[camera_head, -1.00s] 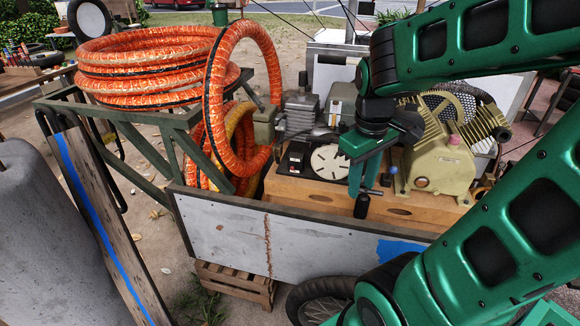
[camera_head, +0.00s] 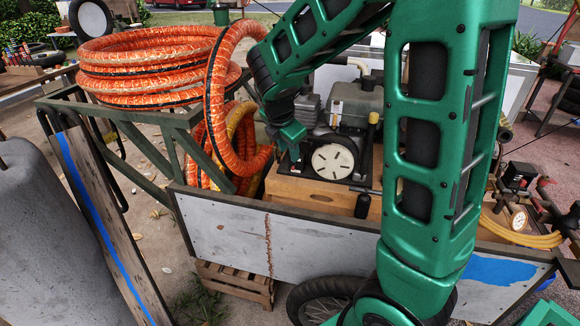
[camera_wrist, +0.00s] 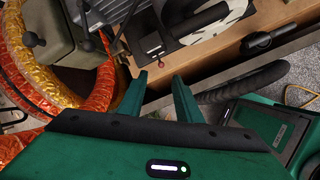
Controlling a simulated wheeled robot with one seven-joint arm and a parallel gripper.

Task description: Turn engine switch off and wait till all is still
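The engine (camera_head: 350,104) has a grey-green tank, a finned block and a round white disc (camera_head: 333,160) on its front. A black box (camera_head: 308,172) sits left of the disc. In the wrist view the black box (camera_wrist: 152,36) bears a small red-tipped part (camera_wrist: 160,52), which looks like the engine switch; its on or off position is too small to tell. My gripper (camera_head: 290,150) is over the left side of the black box and hides part of it. In the wrist view my gripper (camera_wrist: 158,82) has its two green fingers apart, with nothing between them, pointing toward the box.
Orange hose coils (camera_head: 150,65) hang on the rack just left of my gripper. The cart's grey side wall (camera_head: 230,232) stands in front, below the wooden base (camera_head: 300,195). Gauge and yellow hoses (camera_head: 518,220) lie at the right.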

